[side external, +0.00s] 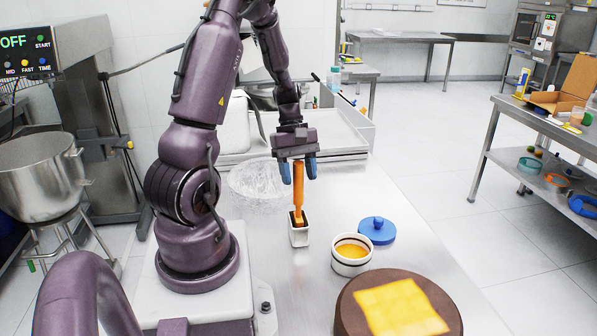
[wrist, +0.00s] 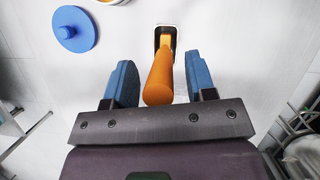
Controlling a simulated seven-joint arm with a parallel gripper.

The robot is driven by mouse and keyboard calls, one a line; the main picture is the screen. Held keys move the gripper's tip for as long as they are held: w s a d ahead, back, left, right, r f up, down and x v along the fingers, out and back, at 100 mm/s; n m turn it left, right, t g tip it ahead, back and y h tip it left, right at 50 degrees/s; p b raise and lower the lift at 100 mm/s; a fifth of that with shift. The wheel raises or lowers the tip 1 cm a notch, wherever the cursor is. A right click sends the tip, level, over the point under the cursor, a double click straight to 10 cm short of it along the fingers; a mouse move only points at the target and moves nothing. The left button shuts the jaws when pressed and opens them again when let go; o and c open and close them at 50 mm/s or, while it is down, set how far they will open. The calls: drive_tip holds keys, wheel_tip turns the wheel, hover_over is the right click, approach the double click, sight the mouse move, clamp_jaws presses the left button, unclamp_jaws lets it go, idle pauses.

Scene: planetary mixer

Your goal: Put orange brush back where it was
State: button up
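The orange brush (side external: 298,190) stands upright in a small white holder (side external: 298,235) on the steel table. In the wrist view the brush handle (wrist: 159,82) points up between my two blue fingers, with a gap on each side. The holder's rim (wrist: 178,45) shows around the brush's lower end, which is hidden inside. My gripper (side external: 298,172) is above the holder, with its fingers apart around the top of the handle. In the wrist view my gripper (wrist: 160,85) is open and not touching the handle.
A white jar (side external: 351,262) with yellow-orange contents stands right of the holder. Its blue lid (side external: 377,230) lies beside it, and also shows in the wrist view (wrist: 72,28). A brown round cake (side external: 345,310) with a yellow top patch is in front. A crumpled clear bowl (side external: 258,182) stands behind left.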

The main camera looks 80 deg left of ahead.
drive_tip(key=shift+r, duration=0.1)
drive_tip(key=w+v, duration=0.1)
drive_tip(key=v, duration=1.1)
drive_tip(key=w+d+r+m+t+y, duration=0.1)
drive_tip(key=w+d+r+m+y, duration=0.15)
drive_tip(key=d+m, duration=0.4)
drive_tip(key=w+d+r+m+y, duration=0.1)
drive_tip(key=d+r+m, duration=0.25)
drive_tip(key=d, duration=0.55)
drive_tip(key=s+d+r+m+t+y, duration=0.1)
drive_tip(key=s+d+m+t, duration=0.2)
drive_tip(key=d+m, duration=0.7)
drive_tip(key=shift+s+d+r+t, duration=0.2)
drive_tip(key=shift+s+d+t, duration=0.3)
drive_tip(key=shift+d, duration=0.6)
